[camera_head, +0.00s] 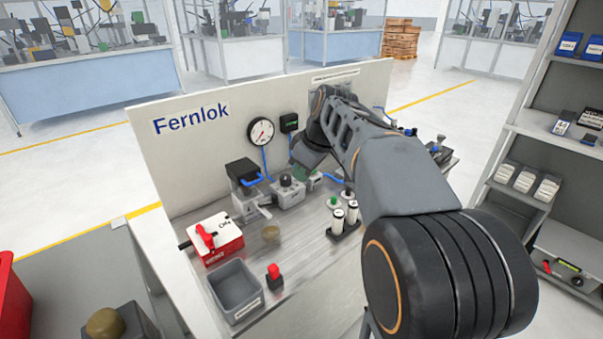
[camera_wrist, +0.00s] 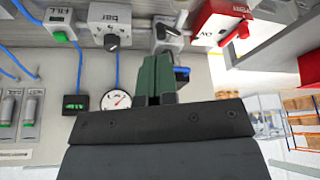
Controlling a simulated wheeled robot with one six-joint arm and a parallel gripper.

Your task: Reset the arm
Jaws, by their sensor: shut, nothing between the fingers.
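My arm (camera_head: 385,165) reaches from the lower right over the bench, with its far end bent down close to the white Fernlok panel (camera_head: 185,155). In the wrist view my gripper (camera_wrist: 157,62) shows two green fingers lying together, shut and empty. They point towards the bench devices, near a grey device with a black knob (camera_wrist: 168,30). I cannot tell whether they touch it.
The bench holds a red switch box (camera_head: 217,240), a grey bin (camera_head: 222,287), a red-topped piece (camera_head: 274,274) and white cylinders (camera_head: 337,219). A round gauge (camera_head: 260,131) is on the panel. A shelf unit (camera_head: 515,205) stands on the right.

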